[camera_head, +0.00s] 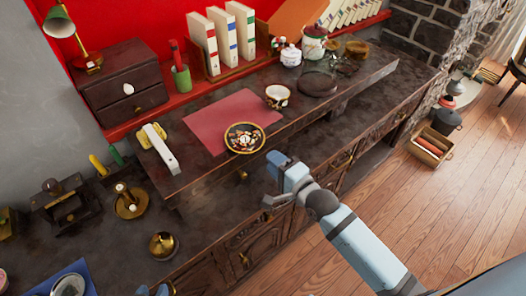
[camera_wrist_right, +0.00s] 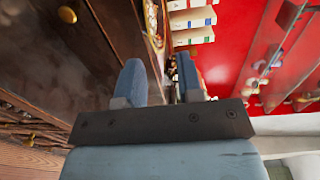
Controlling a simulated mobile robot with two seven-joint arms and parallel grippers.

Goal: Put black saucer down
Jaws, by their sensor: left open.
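The black saucer (camera_head: 245,138), with a colourful pattern and pale rim, lies on the raised dark wooden shelf. It overlaps the front edge of the red mat (camera_head: 215,117). My right gripper (camera_head: 273,182) is just in front of the shelf, right of and below the saucer in the head view, apart from it. In the right wrist view its two blue fingers (camera_wrist_right: 158,78) are spread with nothing between them. A patterned edge, likely the saucer (camera_wrist_right: 153,24), shows beyond them. My left gripper (camera_head: 151,291) barely shows at the bottom edge, its fingertips apart.
A patterned cup (camera_head: 278,96) stands behind the saucer, with a dark round plate (camera_head: 318,84) to its right. A white bar-shaped object (camera_head: 160,150) lies to the left. A brass bell-like object (camera_head: 163,245) and candle holder (camera_head: 130,202) stand on the lower desktop. Drawer knobs line the front.

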